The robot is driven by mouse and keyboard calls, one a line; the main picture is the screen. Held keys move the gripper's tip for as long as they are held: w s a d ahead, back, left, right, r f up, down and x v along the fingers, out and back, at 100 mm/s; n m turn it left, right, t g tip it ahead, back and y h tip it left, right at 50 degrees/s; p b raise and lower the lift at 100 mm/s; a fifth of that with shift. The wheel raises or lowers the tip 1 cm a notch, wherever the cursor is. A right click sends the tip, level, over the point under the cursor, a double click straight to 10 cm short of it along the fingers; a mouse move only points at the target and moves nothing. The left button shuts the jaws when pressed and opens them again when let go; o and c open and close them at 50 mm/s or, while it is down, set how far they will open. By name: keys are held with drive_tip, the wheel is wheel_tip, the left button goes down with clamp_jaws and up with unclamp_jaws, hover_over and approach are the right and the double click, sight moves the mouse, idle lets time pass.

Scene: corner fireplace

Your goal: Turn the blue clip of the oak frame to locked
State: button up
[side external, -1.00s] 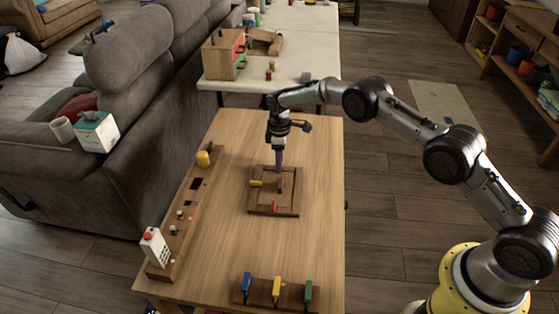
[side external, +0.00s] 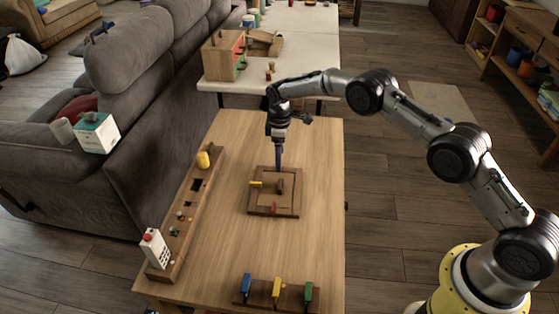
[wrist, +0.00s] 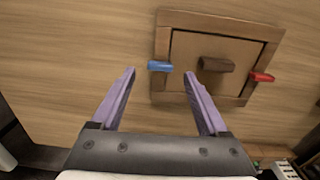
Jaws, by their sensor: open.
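The oak frame (side external: 294,205) lies flat on the wooden table, with a brown handle (wrist: 216,64) on its inner panel. The blue clip (wrist: 160,66) lies across the frame's left border in the wrist view. In the side view it is hidden at the far side. My gripper (wrist: 159,72) is open and empty, its purple fingers pointing down. In the wrist view the blue clip appears between the fingertips; in the side view my gripper (side external: 279,168) hangs above the frame's far edge. Contact cannot be told.
The red clip (side external: 274,208) sits on the near border, the yellow clip (side external: 256,184) on the left border. A long wooden board (side external: 185,225) with small fittings lies left. A rack (side external: 263,299) with blue, yellow and green levers stands in front. The table's right side (side external: 325,190) is clear.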

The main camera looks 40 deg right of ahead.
wheel_tip(320, 180, up, 11)
drive_tip(key=shift+f, duration=0.2)
drive_tip(key=shift+r, duration=0.1)
